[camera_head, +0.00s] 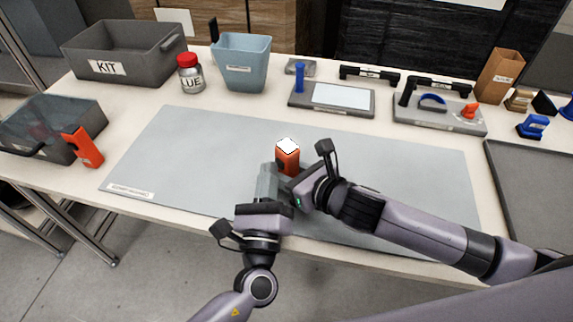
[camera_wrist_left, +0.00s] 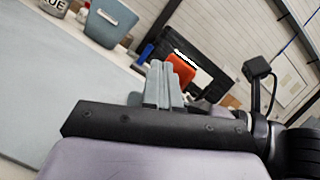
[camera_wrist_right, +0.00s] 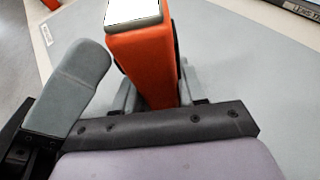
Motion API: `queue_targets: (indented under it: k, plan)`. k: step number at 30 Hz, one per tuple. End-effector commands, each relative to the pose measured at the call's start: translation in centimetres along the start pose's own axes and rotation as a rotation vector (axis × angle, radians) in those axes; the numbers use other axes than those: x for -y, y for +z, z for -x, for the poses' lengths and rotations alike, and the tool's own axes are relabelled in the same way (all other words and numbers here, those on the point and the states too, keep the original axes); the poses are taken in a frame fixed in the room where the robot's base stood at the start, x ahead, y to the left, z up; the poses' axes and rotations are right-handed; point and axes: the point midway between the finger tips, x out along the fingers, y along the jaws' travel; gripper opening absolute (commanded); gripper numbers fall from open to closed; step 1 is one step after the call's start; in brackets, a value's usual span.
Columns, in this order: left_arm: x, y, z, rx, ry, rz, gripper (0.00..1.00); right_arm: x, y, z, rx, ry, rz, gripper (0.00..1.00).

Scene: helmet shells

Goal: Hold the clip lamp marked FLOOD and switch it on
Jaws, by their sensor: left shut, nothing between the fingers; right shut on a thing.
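An orange clip lamp (camera_head: 288,160) with a bright white top face stands upright above the middle of the grey mat. My right gripper (camera_head: 288,178) is shut on it, and the right wrist view shows the lamp (camera_wrist_right: 150,70) between the fingers. My left gripper (camera_head: 267,175) is shut and empty, its fingertips close beside the lamp's left side. In the left wrist view the shut fingers (camera_wrist_left: 160,82) partly cover the lamp (camera_wrist_left: 182,68). I cannot tell whether they touch it. No FLOOD marking is readable on the lamp. A second orange piece (camera_head: 83,147) leans at the dark grey bin on the left.
The grey mat (camera_head: 180,150) is mostly clear. Behind it stand a KIT bin (camera_head: 125,55), a red-lidded jar (camera_head: 190,75), a blue bin (camera_head: 242,65) and grey fixtures (camera_head: 438,115). Blue clamps (camera_head: 533,126) and a dark tray (camera_head: 530,185) lie at right.

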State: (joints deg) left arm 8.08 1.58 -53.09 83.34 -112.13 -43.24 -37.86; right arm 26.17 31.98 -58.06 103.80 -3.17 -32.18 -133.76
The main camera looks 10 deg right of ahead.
Motion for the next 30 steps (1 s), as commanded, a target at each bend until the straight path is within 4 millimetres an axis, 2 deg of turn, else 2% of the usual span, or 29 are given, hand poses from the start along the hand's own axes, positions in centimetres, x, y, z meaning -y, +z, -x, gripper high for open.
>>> queue_targets:
  k: [3, 14, 30]
  plan:
    - [-0.1, 0.0, 0.7, -0.006, 0.000, 0.002, 0.00, -0.1, -0.1, 0.0, -0.001, 0.001, -0.001, 0.08]
    - [-0.5, 0.3, 0.9, -0.005, 0.001, -0.002, 0.00, 0.0, -0.1, 0.0, -0.001, 0.001, -0.001, 0.08]
    - [-3.1, 3.0, 4.5, -0.005, 0.000, -0.003, 0.00, 0.0, -0.1, 0.0, -0.001, 0.000, -0.001, 0.08]
